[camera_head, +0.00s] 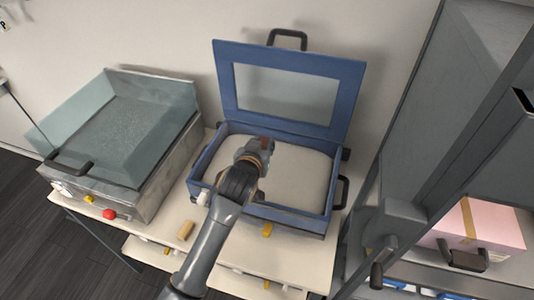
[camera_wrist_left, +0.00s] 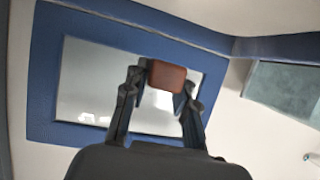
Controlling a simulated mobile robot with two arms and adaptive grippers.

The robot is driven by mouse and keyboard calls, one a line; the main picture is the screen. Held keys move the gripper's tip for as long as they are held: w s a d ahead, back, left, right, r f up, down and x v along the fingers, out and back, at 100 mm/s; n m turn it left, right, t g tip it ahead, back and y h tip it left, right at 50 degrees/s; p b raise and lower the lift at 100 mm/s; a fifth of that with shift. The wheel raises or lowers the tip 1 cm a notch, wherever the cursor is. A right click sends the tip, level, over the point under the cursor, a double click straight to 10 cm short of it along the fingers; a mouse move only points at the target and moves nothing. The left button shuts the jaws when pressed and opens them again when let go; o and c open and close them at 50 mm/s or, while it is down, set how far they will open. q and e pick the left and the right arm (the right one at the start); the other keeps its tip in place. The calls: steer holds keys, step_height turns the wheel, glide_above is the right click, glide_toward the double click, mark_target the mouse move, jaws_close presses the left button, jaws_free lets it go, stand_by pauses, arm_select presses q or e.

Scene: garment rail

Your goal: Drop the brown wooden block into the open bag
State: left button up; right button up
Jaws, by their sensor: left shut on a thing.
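The brown wooden block (camera_wrist_left: 166,74) is held between the two fingertips of my left gripper (camera_wrist_left: 163,90) in the left wrist view. In the head view, my left gripper (camera_head: 258,152) is above the open blue bag (camera_head: 272,214), toward its left back part, and only a small part of the brown block (camera_head: 265,142) shows. The bag looks like a box-shaped case with a pale inside and a raised lid (camera_head: 228,85) with a clear window. The gripper and arm hide part of the bag's left side. My right gripper is not in view.
A tan block (camera_head: 185,230) lies on the pale table (camera_head: 160,226) in front. A dark rack with a pink box (camera_head: 480,226) stands at right. The wall is close behind.

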arm_select(q)
steer(key=shift+f, duration=0.15)
steer(key=o, duration=0.9)
steer(key=shift+o, duration=0.6)
steer(key=shift+s, duration=0.2)
steer(key=v, duration=1.1)
steer(key=shift+s, duration=0.35)
steer(key=shift+a, duration=0.15)
